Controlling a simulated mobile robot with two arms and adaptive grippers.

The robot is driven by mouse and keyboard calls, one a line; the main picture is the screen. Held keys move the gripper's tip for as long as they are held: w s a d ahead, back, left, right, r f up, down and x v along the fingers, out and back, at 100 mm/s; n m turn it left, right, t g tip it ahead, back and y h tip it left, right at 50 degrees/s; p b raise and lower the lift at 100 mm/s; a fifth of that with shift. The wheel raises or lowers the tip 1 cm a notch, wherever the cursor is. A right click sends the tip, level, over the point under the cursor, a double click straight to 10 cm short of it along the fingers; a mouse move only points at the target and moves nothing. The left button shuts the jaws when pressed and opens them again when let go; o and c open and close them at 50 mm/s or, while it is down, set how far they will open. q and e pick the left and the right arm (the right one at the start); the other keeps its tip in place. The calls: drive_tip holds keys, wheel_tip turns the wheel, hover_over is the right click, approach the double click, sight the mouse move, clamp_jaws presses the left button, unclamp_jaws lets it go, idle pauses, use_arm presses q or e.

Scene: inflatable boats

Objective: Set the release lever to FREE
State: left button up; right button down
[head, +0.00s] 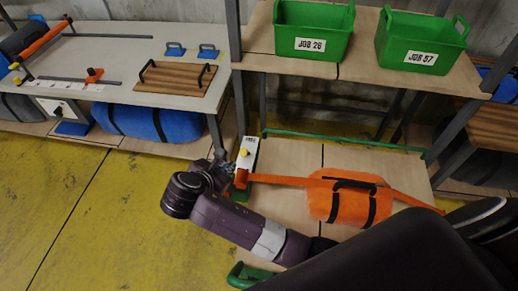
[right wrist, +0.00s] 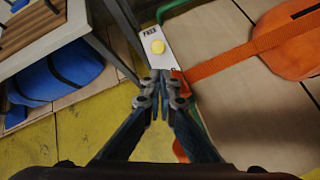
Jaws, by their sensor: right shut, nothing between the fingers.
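The release lever's yellow knob (head: 243,153) sits on a narrow white plate (head: 250,144) at the left edge of a low pallet-like deck. In the right wrist view the knob (right wrist: 158,46) lies just below the black word FREE on the plate (right wrist: 150,30). The rest of the lever cannot be made out. My right gripper (head: 229,167) is beside the plate's lower part. In the right wrist view its fingers (right wrist: 160,78) are together and empty, a little below the knob and apart from it in the picture. My left gripper is not in view.
An orange strap (head: 280,179) runs from the plate's lower end across an orange bundle (head: 345,197) on the deck. Green rails edge the deck. A workbench (head: 130,60) stands left, and a shelf with green crates (head: 312,28) behind. Yellow floor is clear at left.

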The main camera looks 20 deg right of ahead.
sight(245, 153)
drive_tip(key=x, duration=0.5)
drive_tip(key=shift+w+a+f, duration=0.1)
drive_tip(key=shift+a, duration=0.2)
drive_tip(key=x, duration=0.3)
drive_tip(key=shift+w+f+p, duration=0.1)
drive_tip(key=shift+w+p, duration=0.05)
drive_tip(key=shift+p, duration=0.2)
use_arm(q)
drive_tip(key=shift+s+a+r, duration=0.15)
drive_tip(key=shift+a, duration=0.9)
use_arm(e)
drive_tip(key=shift+w+d+f, duration=0.2)
drive_tip(key=shift+d+f, duration=0.05)
drive_tip(key=shift+f, duration=0.05)
drive_tip(key=shift+w, duration=0.1)
